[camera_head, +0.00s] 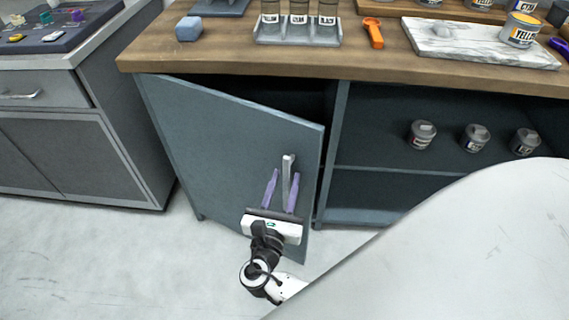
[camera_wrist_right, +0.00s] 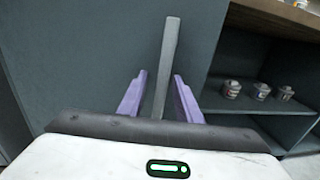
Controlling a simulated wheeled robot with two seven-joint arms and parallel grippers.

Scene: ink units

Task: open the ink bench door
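The ink bench door (camera_head: 225,140) is a blue-grey panel under the wooden top, hinged at its left side. It stands ajar, its right edge swung out from the cabinet with a dark gap behind. Its upright grey bar handle (camera_head: 287,178) is near the free edge. My right gripper (camera_head: 282,190) has its purple fingers on either side of the handle. In the right wrist view the handle (camera_wrist_right: 168,65) stands between the fingers, with gaps showing, so the gripper looks open around it. My left gripper is not in view.
The open shelf (camera_head: 400,168) right of the door holds small ink jars (camera_head: 423,135). The wooden bench top (camera_head: 200,55) carries a jar rack, an orange tool and a marble slab (camera_head: 470,42). A grey cabinet (camera_head: 70,150) stands at the left. Floor in front of the door is clear.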

